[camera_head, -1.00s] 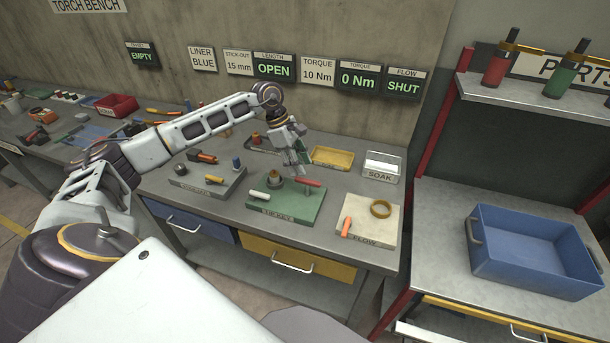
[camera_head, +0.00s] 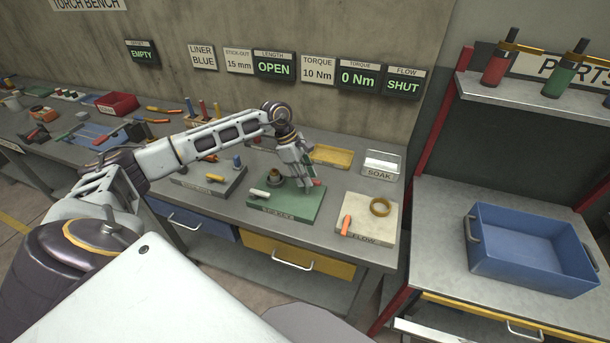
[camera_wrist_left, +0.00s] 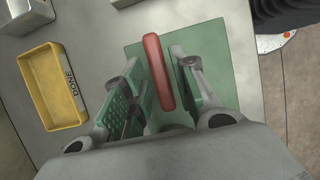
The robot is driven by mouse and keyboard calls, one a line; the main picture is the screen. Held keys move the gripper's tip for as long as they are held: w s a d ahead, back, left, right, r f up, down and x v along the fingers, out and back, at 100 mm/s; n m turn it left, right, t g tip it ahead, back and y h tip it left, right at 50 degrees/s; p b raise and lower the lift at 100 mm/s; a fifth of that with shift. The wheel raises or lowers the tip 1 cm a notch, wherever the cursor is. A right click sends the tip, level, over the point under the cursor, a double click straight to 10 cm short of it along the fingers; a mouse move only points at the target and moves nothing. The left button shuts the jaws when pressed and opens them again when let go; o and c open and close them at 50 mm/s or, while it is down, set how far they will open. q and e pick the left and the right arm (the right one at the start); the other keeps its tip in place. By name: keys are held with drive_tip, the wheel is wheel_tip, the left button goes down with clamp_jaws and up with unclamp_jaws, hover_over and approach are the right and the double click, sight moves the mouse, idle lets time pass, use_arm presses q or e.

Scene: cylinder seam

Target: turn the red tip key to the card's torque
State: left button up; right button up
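The red tip key (camera_wrist_left: 158,72) is a bar on the green TIP KEY plate (camera_head: 263,214). In the head view only a bit of the red bar (camera_head: 317,183) shows beside the fingers. My left gripper (camera_wrist_left: 160,85) is over the plate with its fingers on either side of the red bar. It is open, with gaps between bar and fingers. The gripper (camera_head: 307,180) points downward in the head view. The torque card (camera_head: 318,69) reads 10 Nm. The torque display (camera_head: 359,78) reads 0 Nm. My right gripper is not in view.
A white lever (camera_head: 260,193) and a round fitting (camera_head: 275,180) are on the green plate, left of the gripper. The FLOW plate (camera_head: 372,228) with an orange lever lies right. A yellow DONE tray (camera_wrist_left: 47,85) and SOAK tray (camera_head: 381,165) stand behind.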

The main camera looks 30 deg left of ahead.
use_arm(q)
clamp_jaws()
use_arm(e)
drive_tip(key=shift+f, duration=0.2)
